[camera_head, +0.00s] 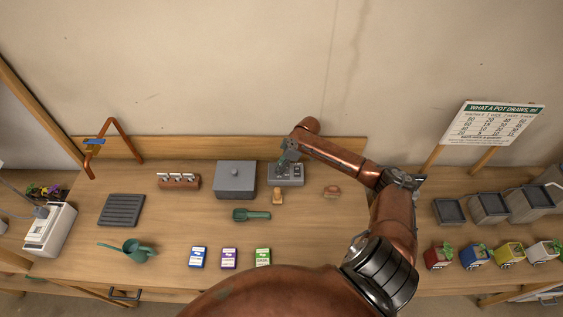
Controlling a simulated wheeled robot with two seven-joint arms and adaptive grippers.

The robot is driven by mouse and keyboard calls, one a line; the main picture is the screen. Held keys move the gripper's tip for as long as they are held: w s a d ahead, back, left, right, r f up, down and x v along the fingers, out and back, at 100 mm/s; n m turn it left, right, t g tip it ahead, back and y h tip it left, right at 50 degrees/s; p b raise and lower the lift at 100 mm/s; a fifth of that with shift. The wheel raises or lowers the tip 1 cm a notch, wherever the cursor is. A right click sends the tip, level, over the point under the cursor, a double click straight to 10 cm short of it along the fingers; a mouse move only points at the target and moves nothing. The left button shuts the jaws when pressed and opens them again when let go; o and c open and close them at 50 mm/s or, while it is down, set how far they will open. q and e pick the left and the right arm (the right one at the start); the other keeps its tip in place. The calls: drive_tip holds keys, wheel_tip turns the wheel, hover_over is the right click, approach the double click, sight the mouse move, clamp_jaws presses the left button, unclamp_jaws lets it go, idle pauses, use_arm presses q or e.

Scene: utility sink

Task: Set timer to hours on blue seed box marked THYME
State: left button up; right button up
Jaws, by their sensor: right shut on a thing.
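The blue seed box (198,257) stands at the front of the wooden bench, left of a purple box (229,258) and a green box (263,257). The print on the boxes is too small to read. A grey timer-like unit (296,179) with small controls on its face sits near the back of the bench. My right gripper (285,163) is over its upper left part, shut on what looks like a control of that unit. The gripper hides the part it grips, and the setting cannot be read. My left gripper is not in view.
A grey lidded box (236,178) stands just left of the unit. A small tan object (278,197), a brown one (332,191) and a green scoop (251,215) lie nearby. A chart sign (493,124) stands at right above grey containers (489,206) and coloured pots (475,257).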

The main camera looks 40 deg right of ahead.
drive_tip(key=m+h+p, duration=0.1)
drive_tip(key=m+p, duration=0.1)
drive_tip(key=p, duration=0.2)
drive_tip(key=m+p, duration=0.3)
drive_tip(key=m+t+h+p, duration=0.1)
drive_tip(key=m+p, duration=0.1)
drive_tip(key=p, duration=0.2)
drive_tip(key=shift+s+a+r+m+h+p, duration=0.1)
drive_tip(key=shift+a+r+m+h+p, duration=0.05)
drive_tip(key=shift+a+m+h+p, duration=0.2)
drive_tip(key=shift+d+m+h+p, duration=0.1)
drive_tip(key=shift+m+h+p, duration=0.35)
drive_tip(key=shift+m+p, duration=0.65)
drive_tip(key=shift+f, duration=0.2)
drive_tip(key=o, duration=1.2)
drive_tip(key=shift+c, duration=0.2)
drive_tip(key=shift+r, duration=0.1)
drive_tip(key=v, duration=1.2)
